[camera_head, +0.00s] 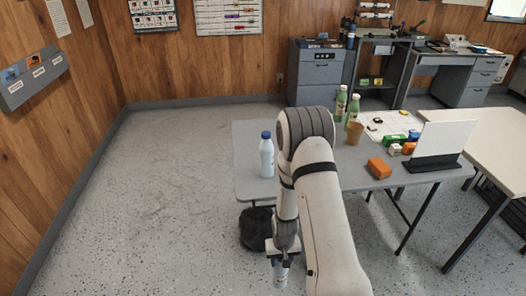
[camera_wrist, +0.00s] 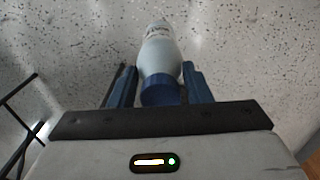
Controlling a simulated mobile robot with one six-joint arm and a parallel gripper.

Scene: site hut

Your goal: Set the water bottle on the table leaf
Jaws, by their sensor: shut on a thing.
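My gripper (camera_head: 281,256) hangs low in front of the grey table leaf (camera_head: 252,187), over the floor. It is shut on a pale bottle with a blue cap, likely the water bottle (camera_head: 281,276), mostly hidden by the gripper in the head view. In the wrist view the bottle (camera_wrist: 159,52) sits between the blue fingers (camera_wrist: 160,88), its cap end towards the wrist and its body pointing away, with floor behind. A second pale bottle with a blue cap (camera_head: 266,158) stands upright on the leaf's left part.
Green bottles (camera_head: 341,103), a brown cup (camera_head: 355,133), an orange block (camera_head: 379,168) and a white panel in a black stand (camera_head: 437,146) are on the leaf. A black bag (camera_head: 256,228) lies below its front edge. The leaf's front left is clear.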

